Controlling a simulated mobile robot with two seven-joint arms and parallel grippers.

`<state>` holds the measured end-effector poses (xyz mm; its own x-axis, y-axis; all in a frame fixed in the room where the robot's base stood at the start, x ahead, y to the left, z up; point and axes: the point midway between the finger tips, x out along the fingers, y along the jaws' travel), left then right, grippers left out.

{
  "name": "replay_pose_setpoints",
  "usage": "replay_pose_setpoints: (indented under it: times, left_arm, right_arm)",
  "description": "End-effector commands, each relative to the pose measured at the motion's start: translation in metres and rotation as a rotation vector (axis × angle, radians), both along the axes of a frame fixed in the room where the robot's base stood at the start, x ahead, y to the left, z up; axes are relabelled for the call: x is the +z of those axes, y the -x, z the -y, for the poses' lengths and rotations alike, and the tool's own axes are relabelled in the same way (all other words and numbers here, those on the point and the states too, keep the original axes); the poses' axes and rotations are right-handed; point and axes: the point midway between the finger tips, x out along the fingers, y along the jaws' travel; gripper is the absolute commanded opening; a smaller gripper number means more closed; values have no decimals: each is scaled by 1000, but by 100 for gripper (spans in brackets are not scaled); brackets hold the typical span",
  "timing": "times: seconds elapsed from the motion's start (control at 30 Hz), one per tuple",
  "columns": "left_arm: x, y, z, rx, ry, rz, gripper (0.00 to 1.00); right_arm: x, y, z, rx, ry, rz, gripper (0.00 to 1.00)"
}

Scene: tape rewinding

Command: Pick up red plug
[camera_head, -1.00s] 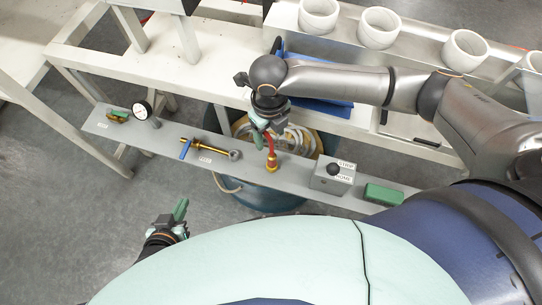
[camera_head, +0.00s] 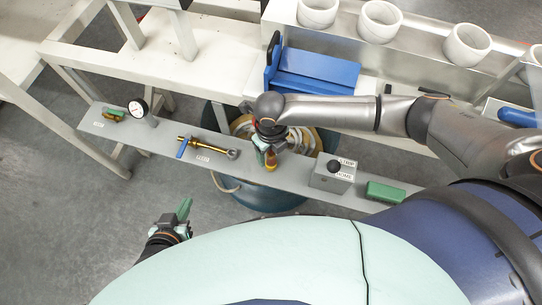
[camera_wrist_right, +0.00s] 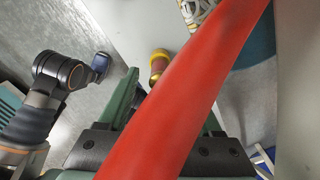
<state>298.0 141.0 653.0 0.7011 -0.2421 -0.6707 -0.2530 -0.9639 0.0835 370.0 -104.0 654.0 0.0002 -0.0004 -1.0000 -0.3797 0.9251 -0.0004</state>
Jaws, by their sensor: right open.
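The red plug (camera_head: 270,165), red with a yellow-brass base, stands on the narrow grey shelf (camera_head: 232,178). My right gripper (camera_head: 266,150) is right over it in the head view and hides most of it. In the right wrist view, my right gripper (camera_wrist_right: 168,108) is open. A large red bar (camera_wrist_right: 185,90) crosses close to the camera, in front of the fingers; contact cannot be told.
On the shelf are a gauge (camera_head: 138,107), a brass tool with a blue handle (camera_head: 205,147), a grey button box (camera_head: 333,174) and a green block (camera_head: 384,192). A blue tray (camera_head: 315,70) and white cups (camera_head: 380,22) are behind. A blue barrel (camera_head: 265,197) stands below the shelf.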

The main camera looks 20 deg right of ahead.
Motion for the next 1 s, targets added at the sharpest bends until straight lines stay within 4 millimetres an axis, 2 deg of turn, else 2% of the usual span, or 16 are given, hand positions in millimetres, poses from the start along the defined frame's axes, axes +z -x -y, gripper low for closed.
replay_pose_setpoints:
  times: [0.07,0.6,1.0]
  left_arm:
    - [1,-1,0,-1,0,1,0]
    - [1,-2,-3,4,-4,3,0]
    - [1,-2,-3,5,-5,3,0]
  right_arm:
    - [1,0,0,0,0,0,63]
    - [1,-1,0,-1,1,0,2]
    - [1,-1,0,-1,0,1,0]
